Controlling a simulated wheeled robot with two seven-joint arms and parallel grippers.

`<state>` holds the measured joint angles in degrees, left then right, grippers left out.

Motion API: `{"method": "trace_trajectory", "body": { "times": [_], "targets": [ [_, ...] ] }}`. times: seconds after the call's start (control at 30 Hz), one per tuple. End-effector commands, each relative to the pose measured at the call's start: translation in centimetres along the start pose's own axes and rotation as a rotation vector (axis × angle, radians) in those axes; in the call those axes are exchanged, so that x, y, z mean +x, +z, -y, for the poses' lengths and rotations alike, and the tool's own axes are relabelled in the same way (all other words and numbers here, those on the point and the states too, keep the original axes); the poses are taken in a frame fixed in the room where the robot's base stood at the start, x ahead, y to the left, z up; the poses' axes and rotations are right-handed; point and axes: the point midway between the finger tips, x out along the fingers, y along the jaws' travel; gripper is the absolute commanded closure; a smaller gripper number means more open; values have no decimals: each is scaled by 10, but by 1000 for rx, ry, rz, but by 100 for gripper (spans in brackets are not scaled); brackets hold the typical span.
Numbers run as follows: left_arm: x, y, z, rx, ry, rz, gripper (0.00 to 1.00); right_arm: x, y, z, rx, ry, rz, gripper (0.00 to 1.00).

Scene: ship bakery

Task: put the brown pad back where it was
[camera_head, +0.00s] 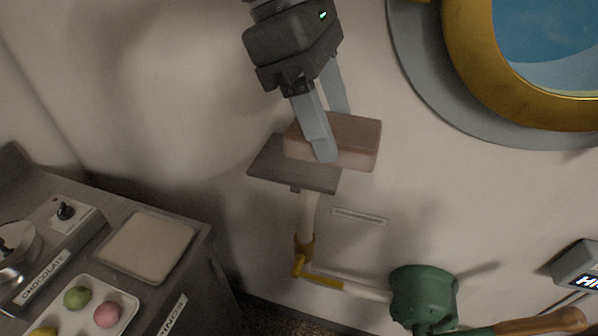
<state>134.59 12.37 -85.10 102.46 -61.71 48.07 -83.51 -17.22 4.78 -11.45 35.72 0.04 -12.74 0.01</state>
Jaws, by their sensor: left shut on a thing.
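The brown pad (355,143) is a thick pinkish-brown block. My left gripper (335,140) reaches down from the top and is shut on it, one finger across its near face and the other behind it. The pad is at a small dark wall shelf (290,172), over its right part and sticking out past its right end. I cannot tell whether the pad touches the shelf. My right gripper is not in view.
A counter at the lower left holds a tray of coloured balls (88,309), a pale square slab (148,247) and a knob unit (68,212). A green drum device (424,296) with pipes is below right. A brass-rimmed porthole (470,60) is at upper right.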

Motion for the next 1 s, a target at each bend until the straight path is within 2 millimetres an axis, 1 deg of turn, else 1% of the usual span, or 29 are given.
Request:
{"method": "trace_trajectory", "body": {
  "times": [0.13,0.23,0.37,0.57,0.6,0.7,0.8,1.0],
  "targets": [
    [1,-1,-1,0,0,0,60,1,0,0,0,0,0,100],
    [1,-6,-8,-3,-1,0,60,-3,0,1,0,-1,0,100],
    [4,-23,-30,-8,-1,1,60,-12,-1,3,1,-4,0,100],
    [14,-58,-74,-6,-1,1,60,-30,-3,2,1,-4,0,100],
    [19,-65,-81,-5,-2,0,60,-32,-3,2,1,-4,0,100],
    [36,-81,-93,-3,-3,0,60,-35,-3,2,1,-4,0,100],
    [46,-92,-103,-2,-2,0,60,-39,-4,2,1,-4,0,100],
    [56,-101,-111,0,0,1,60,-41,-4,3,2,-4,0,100]
  ]
}}
